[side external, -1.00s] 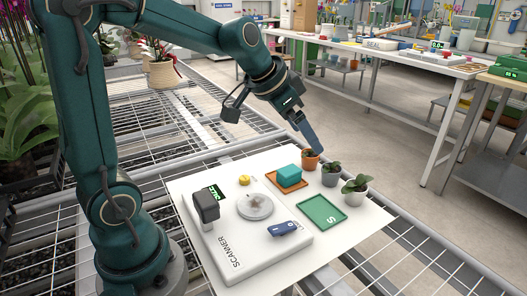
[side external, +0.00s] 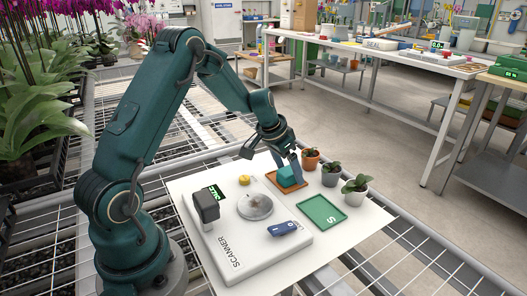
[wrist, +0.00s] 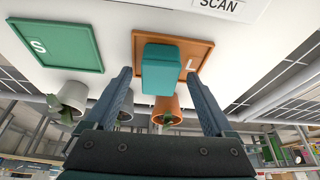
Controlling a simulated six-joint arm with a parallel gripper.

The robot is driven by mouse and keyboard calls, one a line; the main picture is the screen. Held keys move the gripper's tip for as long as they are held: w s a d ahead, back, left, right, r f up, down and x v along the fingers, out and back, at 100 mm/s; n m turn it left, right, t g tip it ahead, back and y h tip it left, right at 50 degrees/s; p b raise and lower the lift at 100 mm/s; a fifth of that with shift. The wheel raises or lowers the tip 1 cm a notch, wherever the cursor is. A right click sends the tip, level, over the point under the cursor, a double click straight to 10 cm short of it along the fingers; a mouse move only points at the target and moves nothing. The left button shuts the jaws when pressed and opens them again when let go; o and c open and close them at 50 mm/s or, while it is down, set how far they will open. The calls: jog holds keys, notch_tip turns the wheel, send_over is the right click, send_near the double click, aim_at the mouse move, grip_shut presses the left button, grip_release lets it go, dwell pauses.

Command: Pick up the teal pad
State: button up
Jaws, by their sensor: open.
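The teal pad (side external: 289,177) is a block lying on the orange tray (side external: 279,186) marked L. In the wrist view the teal pad (wrist: 161,70) lies ahead of and between the two open fingers of my gripper (wrist: 158,85). The fingers are spread wider than the pad and look apart from it. In the side view my gripper (side external: 292,162) is just above the pad, and its fingers partly cover it.
A green tray (side external: 323,214) marked S lies beside the orange tray. Several potted plants, one in an orange pot (side external: 310,161), stand close behind the trays. The scanner (side external: 252,240) with its round plate and blue switch block (side external: 284,229) is to the left.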

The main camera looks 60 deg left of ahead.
aim_at(289, 170)
jog(key=shift+w+f, duration=0.15)
jog(key=shift+f, duration=0.25)
grip_shut()
jog(key=shift+r, duration=0.1)
jog(key=shift+r, duration=0.55)
notch_tip(289, 170, up, 3)
jog(key=shift+f, duration=0.1)
jog(key=s+a+r, duration=0.7)
jog(key=s+a, duration=0.1)
jog(key=shift+s, duration=0.25)
